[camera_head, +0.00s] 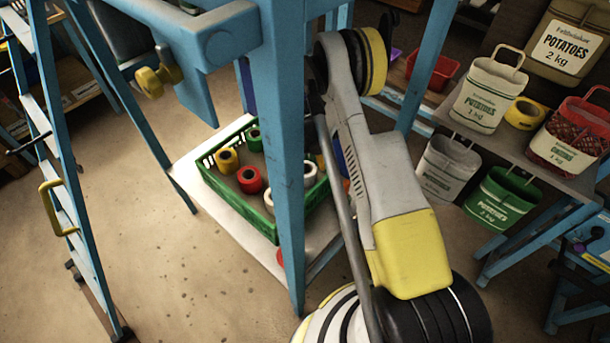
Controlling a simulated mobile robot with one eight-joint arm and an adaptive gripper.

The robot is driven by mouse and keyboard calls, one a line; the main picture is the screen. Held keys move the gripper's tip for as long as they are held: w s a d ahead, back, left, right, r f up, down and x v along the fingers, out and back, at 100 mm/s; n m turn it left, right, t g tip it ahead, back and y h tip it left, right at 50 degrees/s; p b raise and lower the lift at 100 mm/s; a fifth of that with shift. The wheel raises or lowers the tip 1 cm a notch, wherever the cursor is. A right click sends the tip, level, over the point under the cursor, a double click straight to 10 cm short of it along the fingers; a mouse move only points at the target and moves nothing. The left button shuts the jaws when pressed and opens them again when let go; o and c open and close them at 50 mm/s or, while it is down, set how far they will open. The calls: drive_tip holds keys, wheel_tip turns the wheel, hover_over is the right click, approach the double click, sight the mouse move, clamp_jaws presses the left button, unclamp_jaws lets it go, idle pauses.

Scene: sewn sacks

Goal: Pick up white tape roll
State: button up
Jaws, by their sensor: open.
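White tape rolls show in the green crate (237,204) on a low shelf. One white tape roll (310,171) stands at the crate's right side, just right of a blue post and partly hidden. Another white roll (268,198) shows left of the post, which cuts off part of it. My arm passes in front of the crate's right side and hides part of it. My gripper is not visible; only arm links show.
The crate also holds red (249,181), yellow (227,161) and green rolls. A blue post (279,120) stands in front of the crate. Potato sacks (489,92) and a yellow roll (525,113) sit on a shelf at right. A blue ladder (52,150) stands left; the floor between is clear.

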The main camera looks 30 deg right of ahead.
drive_tip(key=f, duration=0.2)
drive_tip(key=f+b, duration=0.1)
drive_tip(key=f, duration=0.1)
drive_tip(key=shift+w+d, duration=0.1)
drive_tip(key=shift+w, duration=0.1)
drive_tip(key=c, duration=1)
